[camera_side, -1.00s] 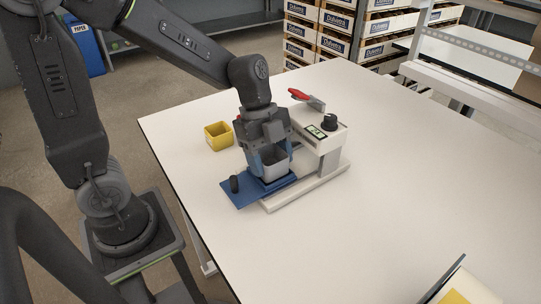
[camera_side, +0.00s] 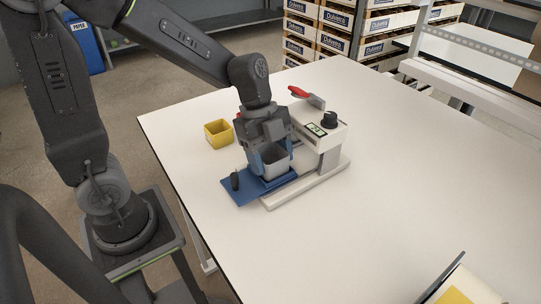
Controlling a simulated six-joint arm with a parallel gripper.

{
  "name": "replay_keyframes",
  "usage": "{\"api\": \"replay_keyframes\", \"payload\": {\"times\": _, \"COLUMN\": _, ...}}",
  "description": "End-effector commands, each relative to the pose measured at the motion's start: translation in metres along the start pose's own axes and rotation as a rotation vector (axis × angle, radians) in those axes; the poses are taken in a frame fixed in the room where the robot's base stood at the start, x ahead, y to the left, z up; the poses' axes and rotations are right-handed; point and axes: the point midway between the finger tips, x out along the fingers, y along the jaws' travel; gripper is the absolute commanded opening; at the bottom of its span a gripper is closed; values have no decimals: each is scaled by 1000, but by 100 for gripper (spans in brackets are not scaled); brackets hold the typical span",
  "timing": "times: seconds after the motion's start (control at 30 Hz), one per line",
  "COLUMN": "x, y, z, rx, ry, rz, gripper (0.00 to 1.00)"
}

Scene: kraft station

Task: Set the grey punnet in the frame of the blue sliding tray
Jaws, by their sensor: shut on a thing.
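The grey punnet (camera_side: 274,164) is upright in my gripper (camera_side: 266,154), whose two fingers are shut on it from either side. It is at the frame of the blue sliding tray (camera_side: 246,190), which is pulled out to the left of the white machine (camera_side: 319,136). The punnet's lower edge meets the blue frame in this view. I cannot tell whether it is fully seated or slightly above. The tray's black knob (camera_side: 235,181) stands at its outer end, left of the punnet. The fingers hide part of the punnet's sides.
A yellow punnet (camera_side: 218,134) stands on the white table (camera_side: 400,175) behind and left of the tray. A red handle (camera_side: 298,92) sticks up behind the machine. The table's right side is mostly clear, with a dark-edged holder (camera_side: 450,283) at the front.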

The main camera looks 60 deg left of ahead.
Motion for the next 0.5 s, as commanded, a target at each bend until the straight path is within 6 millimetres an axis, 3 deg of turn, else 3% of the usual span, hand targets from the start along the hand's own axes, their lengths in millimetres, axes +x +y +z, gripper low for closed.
{"api": "replay_keyframes", "payload": {"times": 0.17, "x": 6, "y": 4, "z": 3, "rx": -4, "ry": -6, "rz": 14, "gripper": 38}}
{"api": "replay_keyframes", "payload": {"times": 0.2, "x": 6, "y": 4, "z": 3, "rx": -4, "ry": -6, "rz": 14, "gripper": 64}}
{"api": "replay_keyframes", "payload": {"times": 0.5, "x": 6, "y": 4, "z": 3, "rx": -2, "ry": -7, "rz": 18, "gripper": 91}}
